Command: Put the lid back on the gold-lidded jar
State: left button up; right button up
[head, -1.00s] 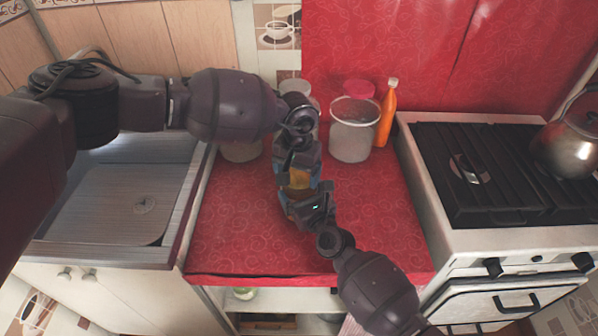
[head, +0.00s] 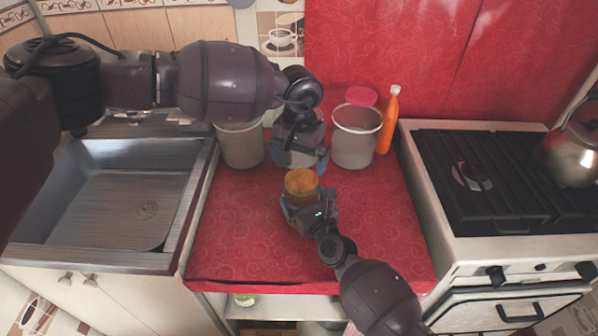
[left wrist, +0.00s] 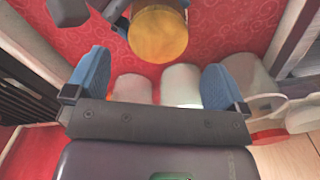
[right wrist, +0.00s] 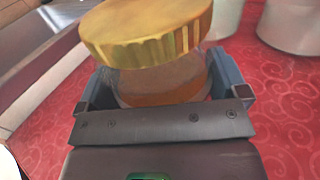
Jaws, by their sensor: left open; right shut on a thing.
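The jar (right wrist: 165,82) has a clear body with amber contents and stands upright over the red counter. The gold lid (head: 301,182) is on top of the jar; in the right wrist view the lid (right wrist: 145,32) looks slightly tilted, and I cannot tell if it is fully seated. My right gripper (head: 307,203) is shut around the jar body below the lid. My left gripper (head: 300,165) is open and empty, behind the jar and apart from the lid. The left wrist view shows the lid (left wrist: 157,33) beyond its open fingers.
A pale canister (head: 354,148) stands behind to the right, with a pink-lidded container (head: 361,97) and an orange bottle (head: 387,122) near it. Another pale canister (head: 241,148) stands at back left. A sink (head: 100,205) is left, a stove (head: 500,180) right. The front counter is clear.

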pick_arm(q)
jog(key=shift+r, duration=2.65)
pick_arm(e)
jog(key=o, duration=1.4)
jog(key=shift+s, duration=0.1)
jog(key=v, duration=1)
jog(key=shift+s+d, duration=0.15)
jog(key=shift+s, duration=0.15)
